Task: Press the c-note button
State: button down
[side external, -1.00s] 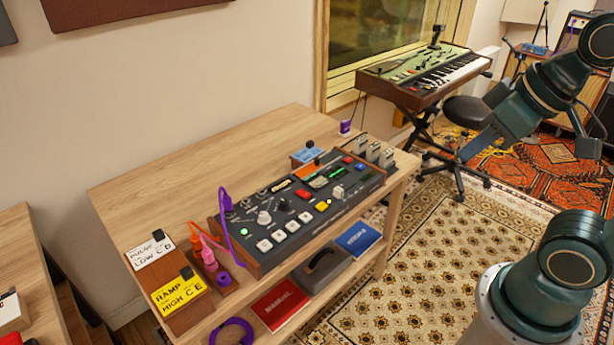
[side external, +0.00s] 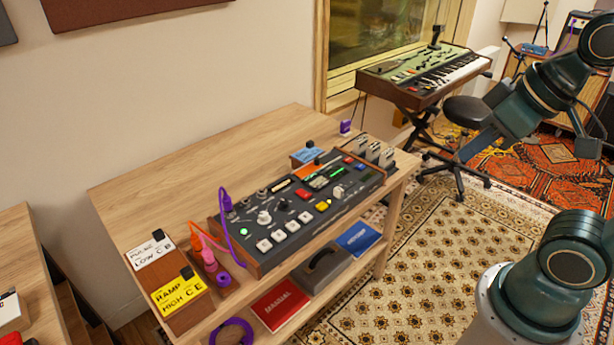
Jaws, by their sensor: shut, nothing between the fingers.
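A dark synth panel (side external: 258,230) with wooden end cheeks lies on the wooden table. A row of several white square buttons (side external: 279,236) runs along its front left. Their note labels are too small to read, so I cannot tell which is the c-note button. My gripper (side external: 472,150) is at the right, at the end of my arm, shut and empty. It is well apart from the panel; its fingertips are hard to make out.
Purple, orange and pink cables (side external: 230,235) rise at the panel's left end. Two labelled boxes, white-topped (side external: 150,252) and yellow-topped (side external: 178,292), stand at the table's left. A small blue box (side external: 307,155) is behind the panel. The table's back left is clear.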

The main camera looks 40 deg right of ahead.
jog(key=shift+w, duration=0.1)
jog(key=m+t+y, duration=0.2)
jog(key=y, duration=0.3)
send_over(269, 246)
notch_tip(269, 246, down, 21)
jog(key=shift+f, duration=0.2)
jog(key=shift+f, duration=0.2)
jog(key=shift+f, duration=4.2)
